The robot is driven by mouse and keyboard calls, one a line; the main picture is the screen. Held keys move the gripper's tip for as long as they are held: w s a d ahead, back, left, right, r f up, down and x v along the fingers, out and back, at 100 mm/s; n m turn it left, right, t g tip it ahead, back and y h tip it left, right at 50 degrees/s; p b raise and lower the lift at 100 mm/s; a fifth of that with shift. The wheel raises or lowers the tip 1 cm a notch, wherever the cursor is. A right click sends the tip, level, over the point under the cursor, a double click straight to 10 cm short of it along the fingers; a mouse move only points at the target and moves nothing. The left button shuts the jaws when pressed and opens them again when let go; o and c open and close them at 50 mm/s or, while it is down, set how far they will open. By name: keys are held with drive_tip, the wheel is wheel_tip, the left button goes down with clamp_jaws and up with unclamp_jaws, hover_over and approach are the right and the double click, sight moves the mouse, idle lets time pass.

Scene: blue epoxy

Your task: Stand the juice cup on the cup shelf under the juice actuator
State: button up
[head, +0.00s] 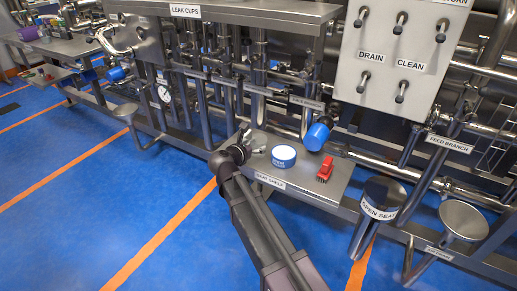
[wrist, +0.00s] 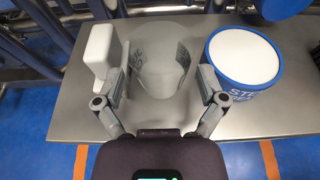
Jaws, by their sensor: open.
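A grey, see-through cup with dark markings (wrist: 160,62) stands on a steel shelf (wrist: 75,115) in the wrist view; I take it to be the juice cup. My gripper (wrist: 160,88) is open, with one finger at each side of the cup's near part. Whether the fingers touch it I cannot tell. In the head view my gripper (head: 243,148) is over the left end of the steel shelf (head: 300,184), and the cup cannot be made out clearly. I cannot identify the juice actuator or the cup shelf for certain.
A blue tub with a white top (wrist: 243,58) stands close right of the cup, and a white block (wrist: 99,45) close left. In the head view, a red item (head: 325,170) and a blue cylinder (head: 317,135) are right of the tub. Pipes run behind.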

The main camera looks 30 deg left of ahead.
sight(255, 145)
drive_tip(key=shift+b+x, duration=0.4)
drive_tip(key=shift+x, duration=1.35)
drive_tip(key=c, duration=0.7)
drive_tip(key=shift+c, duration=0.2)
drive_tip(key=shift+r, duration=0.2)
wheel_tip(255, 145, up, 4)
drive_tip(key=p, duration=0.4)
drive_tip(key=shift+f, duration=0.2)
drive_tip(key=s+d+r+p, duration=0.1)
drive_tip(key=s+d, duration=0.8)
drive_tip(key=s, duration=0.3)
drive_tip(key=shift+s+d, duration=0.35)
drive_tip(key=shift+d, duration=0.05)
